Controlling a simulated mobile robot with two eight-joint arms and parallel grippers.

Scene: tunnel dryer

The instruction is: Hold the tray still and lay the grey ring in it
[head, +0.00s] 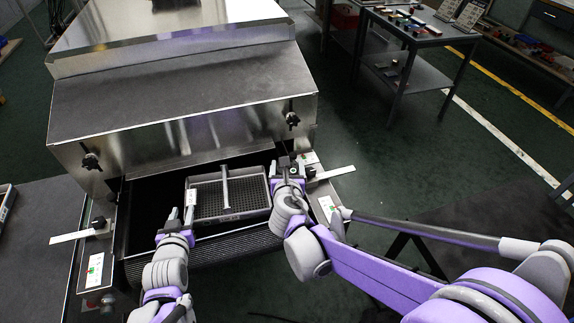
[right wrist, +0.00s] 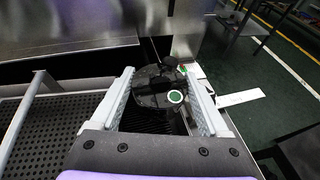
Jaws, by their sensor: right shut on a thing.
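The grey tray (head: 232,216) has a perforated floor and a bar across its middle. It sits on the dark belt at the dryer mouth and shows at the left in the right wrist view (right wrist: 62,86). My left gripper (head: 181,212) is at the tray's left front corner, its fingers apart; I cannot tell whether one touches the wall. My right gripper (head: 287,166) is beside the tray's right side.
The dryer's steel hood (head: 180,90) rises just behind the tray, with black knobs on its front. Side panels with switches and white plates flank the belt (head: 205,248). A table with small parts (head: 420,30) stands at the back right. The floor between is clear.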

